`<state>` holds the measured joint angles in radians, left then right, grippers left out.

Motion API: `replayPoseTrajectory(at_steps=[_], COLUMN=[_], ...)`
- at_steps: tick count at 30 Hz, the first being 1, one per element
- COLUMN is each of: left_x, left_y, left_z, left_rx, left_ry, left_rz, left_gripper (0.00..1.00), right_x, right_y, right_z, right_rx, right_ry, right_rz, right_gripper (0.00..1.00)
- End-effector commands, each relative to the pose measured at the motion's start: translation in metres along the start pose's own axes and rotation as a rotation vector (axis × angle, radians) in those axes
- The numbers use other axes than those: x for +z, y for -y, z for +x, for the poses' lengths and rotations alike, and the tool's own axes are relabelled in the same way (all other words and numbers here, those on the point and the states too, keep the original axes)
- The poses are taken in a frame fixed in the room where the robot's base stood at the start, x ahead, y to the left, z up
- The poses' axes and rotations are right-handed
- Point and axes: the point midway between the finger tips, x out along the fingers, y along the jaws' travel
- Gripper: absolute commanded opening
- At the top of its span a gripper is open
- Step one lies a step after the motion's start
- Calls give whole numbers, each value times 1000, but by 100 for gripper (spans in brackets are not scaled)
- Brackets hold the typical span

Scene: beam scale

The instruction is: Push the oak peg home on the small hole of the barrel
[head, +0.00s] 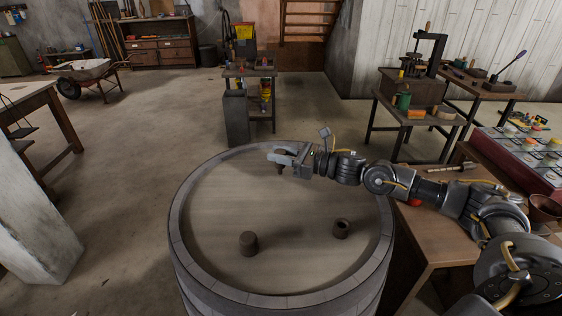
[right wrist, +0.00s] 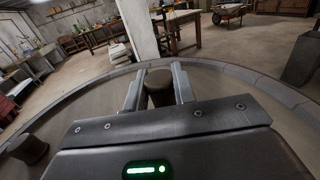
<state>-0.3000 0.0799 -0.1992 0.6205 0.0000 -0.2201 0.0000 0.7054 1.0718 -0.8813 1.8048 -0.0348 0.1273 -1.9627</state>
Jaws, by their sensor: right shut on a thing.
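My right gripper (head: 275,155) is over the far part of the barrel's round top (head: 215,205). It is shut on a dark brown peg, whose lower part (head: 280,170) shows below the fingers. In the right wrist view the peg (right wrist: 158,86) stands upright between the two fingers (right wrist: 157,92). I cannot tell whether its lower end is in a hole; the fingers and the gripper body hide it. My left gripper is not in view.
A solid brown stub (head: 248,243) and a stub with a hollow top (head: 341,229) stand on the near part of the barrel top. The barrel's raised grey rim (head: 180,235) surrounds them. A wooden table (head: 432,232) stands close on the right.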

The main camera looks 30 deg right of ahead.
Motion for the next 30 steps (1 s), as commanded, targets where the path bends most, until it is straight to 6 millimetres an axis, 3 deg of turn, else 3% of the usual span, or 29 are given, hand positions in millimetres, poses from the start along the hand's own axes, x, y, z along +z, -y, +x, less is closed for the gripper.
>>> replayPoseTrajectory(at_steps=[4,12,21,30], left_x=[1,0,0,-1], left_y=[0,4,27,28], left_z=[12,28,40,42], left_rx=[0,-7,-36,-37], left_ry=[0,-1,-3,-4], left_rz=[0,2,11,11], left_gripper=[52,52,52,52], right_x=[23,75,101,112], right_y=[-7,-51,-100,-119], right_z=[-5,-30,-60,-72], right_rx=[1,3,2,0], right_ry=[2,1,0,0], right_rz=[-4,-5,-3,0], right_gripper=[1,1,1,1])
